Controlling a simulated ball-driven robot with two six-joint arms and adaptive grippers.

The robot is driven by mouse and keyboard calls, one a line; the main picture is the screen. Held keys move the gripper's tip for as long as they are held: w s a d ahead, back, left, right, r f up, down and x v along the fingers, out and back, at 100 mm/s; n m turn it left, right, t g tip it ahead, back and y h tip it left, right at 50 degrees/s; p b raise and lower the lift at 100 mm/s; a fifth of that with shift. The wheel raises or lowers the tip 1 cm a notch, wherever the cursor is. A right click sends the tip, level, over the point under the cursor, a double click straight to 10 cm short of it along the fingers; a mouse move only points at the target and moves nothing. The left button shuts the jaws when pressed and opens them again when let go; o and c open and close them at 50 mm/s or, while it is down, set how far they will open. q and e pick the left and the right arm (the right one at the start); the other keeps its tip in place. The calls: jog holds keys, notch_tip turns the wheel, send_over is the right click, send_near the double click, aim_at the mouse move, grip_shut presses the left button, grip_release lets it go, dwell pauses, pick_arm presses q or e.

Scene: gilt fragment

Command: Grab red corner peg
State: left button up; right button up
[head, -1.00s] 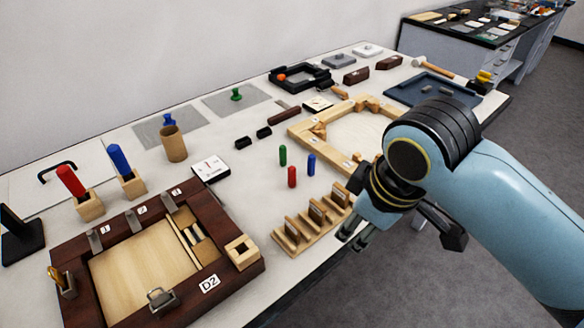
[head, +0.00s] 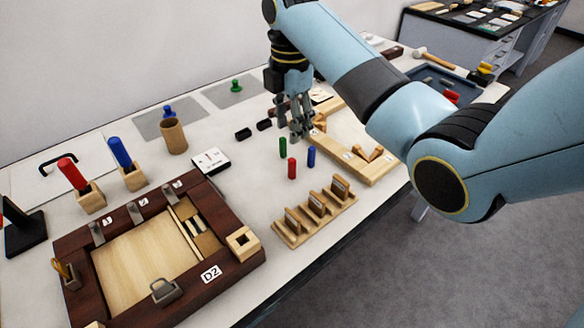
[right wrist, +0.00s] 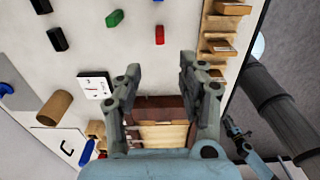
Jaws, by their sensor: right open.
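The red peg (head: 291,168) is a short upright pin on the white table, in front of a green peg (head: 282,147) and left of a blue peg (head: 311,157). My right gripper (head: 297,135) is open and points down, behind and above the pegs and apart from them. In the right wrist view the red peg (right wrist: 160,35) lies beyond the open, empty fingers (right wrist: 158,70), with the green peg (right wrist: 115,19) to its left. What looks like my left gripper (right wrist: 238,135) shows small at the lower right of that view; its jaws are unclear.
A slotted wooden rack (head: 315,212) stands in front of the pegs. A dark wooden tray (head: 70,268) is at front left. A light wooden frame (head: 362,166) lies to the right, partly hidden by my arm. A white label card (head: 210,160) lies left; bare table surrounds the pegs.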

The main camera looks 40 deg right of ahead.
aim_at(292, 160)
notch_tip(292, 160, down, 9)
jog(key=shift+d+f+p, duration=0.15)
jog(key=shift+p, duration=0.2)
jog(key=c, duration=0.8)
